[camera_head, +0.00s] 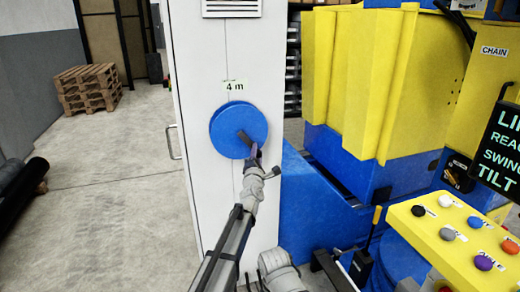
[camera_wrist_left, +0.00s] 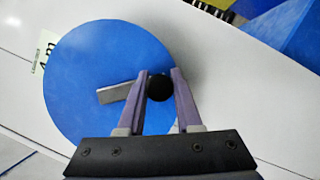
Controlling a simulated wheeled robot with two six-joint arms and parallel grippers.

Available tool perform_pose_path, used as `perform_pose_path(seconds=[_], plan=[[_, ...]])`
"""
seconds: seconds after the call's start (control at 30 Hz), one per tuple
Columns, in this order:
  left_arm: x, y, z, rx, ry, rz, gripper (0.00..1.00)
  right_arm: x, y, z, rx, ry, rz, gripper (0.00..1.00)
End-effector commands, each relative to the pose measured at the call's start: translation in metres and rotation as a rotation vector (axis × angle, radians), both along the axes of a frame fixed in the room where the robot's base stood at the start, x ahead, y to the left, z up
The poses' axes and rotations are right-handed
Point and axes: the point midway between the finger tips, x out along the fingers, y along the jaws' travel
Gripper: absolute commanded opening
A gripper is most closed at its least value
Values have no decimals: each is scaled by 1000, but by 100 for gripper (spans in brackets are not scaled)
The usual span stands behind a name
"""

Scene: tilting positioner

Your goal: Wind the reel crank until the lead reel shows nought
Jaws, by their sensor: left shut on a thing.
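The lead reel (camera_head: 228,122) is a blue disc on the front of a white cabinet. A small label (camera_head: 235,86) above it reads "4 m". The reel also fills the middle of the left wrist view (camera_wrist_left: 85,65). Its crank has a short grey arm (camera_wrist_left: 116,93) and a round black knob (camera_wrist_left: 159,87). My left gripper (camera_head: 254,152) is at the lower right part of the disc. In the left wrist view its purple fingers (camera_wrist_left: 160,88) are closed around the black knob.
The white cabinet (camera_head: 190,60) has a handle on its left side. Yellow and blue machinery (camera_head: 370,70) stands to the right. A yellow button panel (camera_head: 450,235) and a black screen (camera_head: 503,145) are at the lower right.

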Motion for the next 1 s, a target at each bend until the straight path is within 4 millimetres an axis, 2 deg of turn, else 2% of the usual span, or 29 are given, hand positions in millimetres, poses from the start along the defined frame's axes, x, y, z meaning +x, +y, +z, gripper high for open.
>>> perform_pose_path(seconds=[0.4,1.0], plan=[[-4,13,-8,192,62,-1,0,0,0,9,0,0,0,50],[-5,15,-11,232,75,-2,0,0,0,10,0,0,0,50]])
